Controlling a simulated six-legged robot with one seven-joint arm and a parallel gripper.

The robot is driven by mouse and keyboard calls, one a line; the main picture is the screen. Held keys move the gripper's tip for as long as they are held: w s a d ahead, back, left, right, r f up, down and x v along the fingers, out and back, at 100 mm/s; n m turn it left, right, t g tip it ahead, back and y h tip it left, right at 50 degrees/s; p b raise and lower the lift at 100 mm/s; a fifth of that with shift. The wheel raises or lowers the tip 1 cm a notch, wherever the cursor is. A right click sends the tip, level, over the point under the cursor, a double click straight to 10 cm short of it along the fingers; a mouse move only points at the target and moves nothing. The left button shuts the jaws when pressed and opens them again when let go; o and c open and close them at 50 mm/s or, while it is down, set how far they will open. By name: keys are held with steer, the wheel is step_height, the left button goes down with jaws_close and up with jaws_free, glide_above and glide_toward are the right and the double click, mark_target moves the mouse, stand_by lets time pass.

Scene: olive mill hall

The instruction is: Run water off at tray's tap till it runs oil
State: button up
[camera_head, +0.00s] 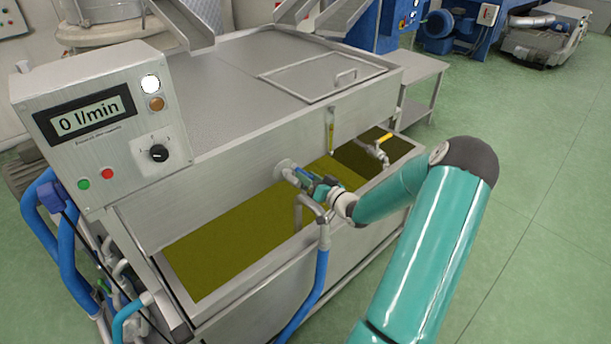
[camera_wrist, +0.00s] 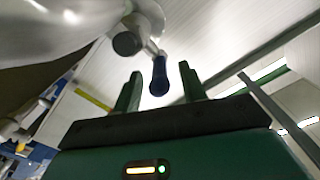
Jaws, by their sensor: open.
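The tray (camera_head: 177,284) below the steel machine holds yellow-green liquid (camera_head: 225,240) in its large section and darker liquid (camera_head: 362,158) in a smaller section at the right. A tap (camera_head: 284,169) with a blue lever sits on the machine's front wall, above the large section. My gripper (camera_head: 318,187) is at this tap and partly hides it. In the wrist view the blue lever (camera_wrist: 160,76) shows between the two green fingers of my gripper (camera_wrist: 160,84), which stand apart. I see a gap on both sides of the lever. A stream from the tap cannot be made out.
The control box (camera_head: 100,120) display reads 0 l/min; its upper lamp is lit white. A second tap with a yellow lever (camera_head: 384,139) is over the dark section. A vertical gauge (camera_head: 331,131) is on the front wall. A blue hose (camera_head: 313,291) hangs in front. The green floor (camera_head: 535,220) at right is clear.

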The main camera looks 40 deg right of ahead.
steer(key=shift+w, duration=0.85)
jaws_close()
